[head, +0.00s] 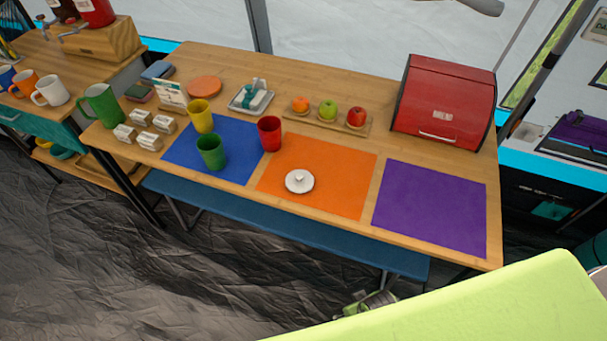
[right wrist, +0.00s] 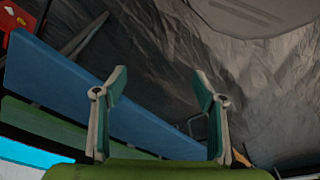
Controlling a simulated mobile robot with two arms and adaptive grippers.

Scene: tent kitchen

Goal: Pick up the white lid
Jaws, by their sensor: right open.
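The white lid (head: 299,181) is a small round disc with a knob on top. It lies on the orange mat (head: 338,172) near the front edge of the wooden table in the head view. My right gripper (right wrist: 161,75) is open and empty in the right wrist view, with its two fingers spread apart. The blue bench and dark floor show beyond them, and the lid is not in that view. My left gripper is in neither view.
Left of the lid are a red cup (head: 269,133), a green cup (head: 211,152) and a yellow cup (head: 199,116). A fruit board (head: 328,124) and red bread box (head: 444,102) stand behind. The purple mat (head: 430,207) is clear. A blue bench (head: 285,227) runs along the front.

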